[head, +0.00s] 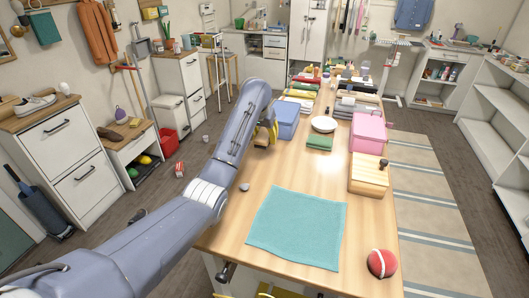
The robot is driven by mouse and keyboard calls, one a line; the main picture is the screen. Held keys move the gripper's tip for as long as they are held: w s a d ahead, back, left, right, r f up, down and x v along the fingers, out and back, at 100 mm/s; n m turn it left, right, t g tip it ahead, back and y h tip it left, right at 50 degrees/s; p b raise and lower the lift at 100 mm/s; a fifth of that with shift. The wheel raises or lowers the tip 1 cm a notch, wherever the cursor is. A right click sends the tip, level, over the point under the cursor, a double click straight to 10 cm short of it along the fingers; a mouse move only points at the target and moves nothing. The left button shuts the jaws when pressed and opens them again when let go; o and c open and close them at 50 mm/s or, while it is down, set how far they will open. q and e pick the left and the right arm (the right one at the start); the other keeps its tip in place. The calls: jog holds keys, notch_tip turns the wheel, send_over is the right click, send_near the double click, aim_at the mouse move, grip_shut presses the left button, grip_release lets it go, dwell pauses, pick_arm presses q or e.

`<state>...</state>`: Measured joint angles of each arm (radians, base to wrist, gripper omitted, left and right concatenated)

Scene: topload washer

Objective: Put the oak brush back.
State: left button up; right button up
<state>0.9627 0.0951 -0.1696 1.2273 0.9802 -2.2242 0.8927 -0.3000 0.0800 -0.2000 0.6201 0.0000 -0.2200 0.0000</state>
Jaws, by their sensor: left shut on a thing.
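My left arm reaches in from the lower left and up over the table's left edge. My left gripper (268,133) is at its far end beside the blue box, small and partly hidden by my own forearm. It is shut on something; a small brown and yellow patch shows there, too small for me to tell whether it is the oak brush. I cannot make out the oak brush for certain anywhere else. My right gripper is not in view.
The long wooden table (225,228) bears a teal cloth (297,228), a red ball (382,263), a wooden box (369,178), a pink box (369,133), a blue box (286,120), a white plate (323,124) and a green cloth (319,143). The table's far end is crowded.

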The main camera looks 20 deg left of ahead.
aim_at(261, 138)
pick_arm(q)
jog(key=shift+f, duration=3.6)
jog(key=shift+f, duration=0.2)
jog(key=o, duration=1.1)
jog(key=v, duration=1.2)
jog(key=shift+r, duration=0.15)
